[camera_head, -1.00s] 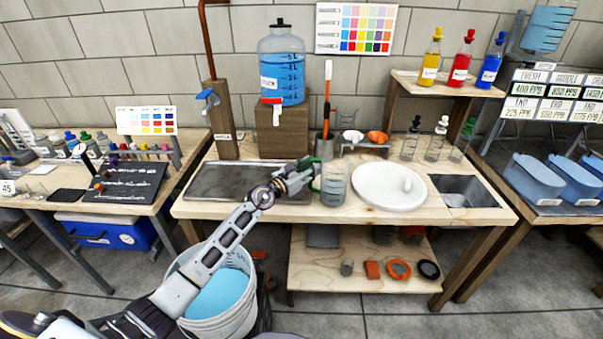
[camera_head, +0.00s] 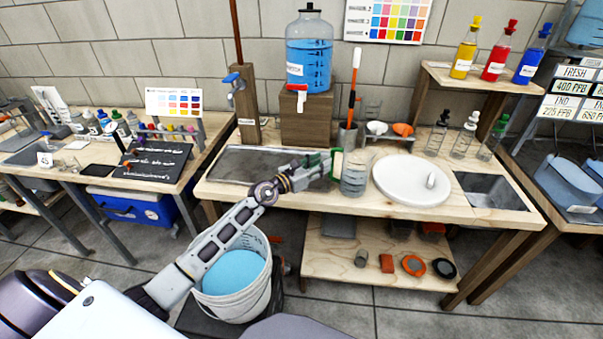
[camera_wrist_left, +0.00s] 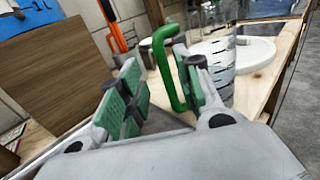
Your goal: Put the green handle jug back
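The clear measuring jug (camera_head: 356,175) with a green handle (camera_head: 336,162) stands upright on the wooden bench, just left of the white round plate. Its handle faces left, toward my left gripper (camera_head: 322,164). In the left wrist view the gripper (camera_wrist_left: 160,92) is open, its two green-padded fingers spread apart. The green handle (camera_wrist_left: 161,62) shows beyond and between the fingers, close to the right one. I cannot tell whether they touch. The jug's clear body (camera_wrist_left: 217,60) with dark marks is partly hidden behind the right finger. My right gripper is not in view.
A holder with an orange-handled tool (camera_head: 348,135) stands behind the jug. A bucket of blue liquid (camera_head: 235,295) stands below my arm.

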